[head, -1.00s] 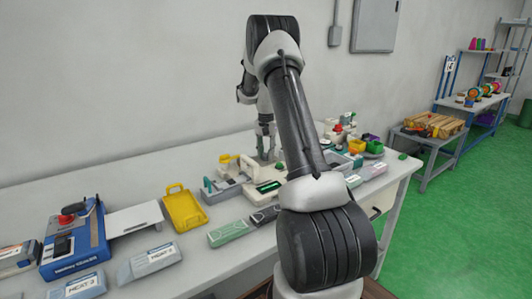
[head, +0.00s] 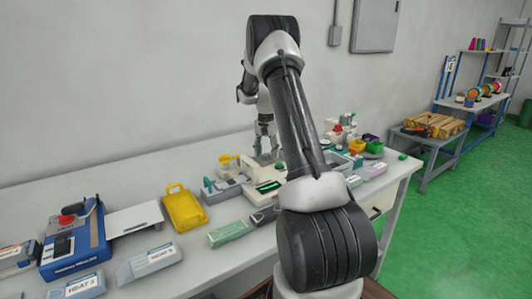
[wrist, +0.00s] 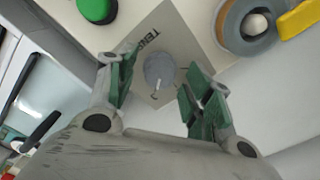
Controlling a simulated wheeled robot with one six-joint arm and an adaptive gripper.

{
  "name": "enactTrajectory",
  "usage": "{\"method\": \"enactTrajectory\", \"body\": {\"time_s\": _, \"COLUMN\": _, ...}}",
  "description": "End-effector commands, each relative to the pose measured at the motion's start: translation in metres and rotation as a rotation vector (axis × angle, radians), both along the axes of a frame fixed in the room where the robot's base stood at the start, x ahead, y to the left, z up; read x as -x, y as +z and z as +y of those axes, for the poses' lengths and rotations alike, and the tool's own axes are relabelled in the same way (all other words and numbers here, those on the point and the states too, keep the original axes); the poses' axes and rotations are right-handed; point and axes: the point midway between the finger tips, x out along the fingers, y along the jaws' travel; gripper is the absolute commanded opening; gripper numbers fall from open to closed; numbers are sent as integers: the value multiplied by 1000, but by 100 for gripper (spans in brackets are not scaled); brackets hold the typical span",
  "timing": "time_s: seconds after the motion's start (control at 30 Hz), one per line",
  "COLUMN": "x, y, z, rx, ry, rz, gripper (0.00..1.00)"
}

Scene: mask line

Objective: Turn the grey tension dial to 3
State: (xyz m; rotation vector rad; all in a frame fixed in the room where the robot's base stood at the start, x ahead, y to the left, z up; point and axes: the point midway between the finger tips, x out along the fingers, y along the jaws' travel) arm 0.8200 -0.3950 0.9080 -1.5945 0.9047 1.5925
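The grey tension dial (wrist: 160,70) shows in the wrist view as a round knob with a pale pointer line, on a beige plate (wrist: 185,38) with partly readable lettering, "TENS". The number it points to cannot be read. My gripper (wrist: 158,88) is open, with one green-padded finger on each side of the dial and a gap to both. In the head view my gripper (head: 266,150) is over the cream machine (head: 262,178) at the middle of the bench, and the dial cannot be made out there.
A green button (wrist: 97,8) and a tape-like ring (wrist: 248,25) with a yellow part lie near the dial. On the bench are a yellow tray (head: 184,208), a blue heat sealer (head: 75,240), and several labelled boxes. Coloured bins (head: 372,148) stand at the right.

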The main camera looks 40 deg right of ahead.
Motion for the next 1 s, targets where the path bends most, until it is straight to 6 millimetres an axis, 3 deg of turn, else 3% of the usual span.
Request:
{"method": "enactTrajectory", "body": {"time_s": 0.27, "x": 0, "y": 10, "z": 0, "rx": 0, "ry": 0, "rz": -1, "gripper": 51}}
{"method": "enactTrajectory", "body": {"time_s": 0.7, "x": 0, "y": 100, "z": 0, "rx": 1, "ry": 0, "rz": -2, "gripper": 51}}
{"method": "enactTrajectory", "body": {"time_s": 1.0, "x": 0, "y": 120, "z": 0, "rx": 0, "ry": 0, "rz": 0, "gripper": 51}}
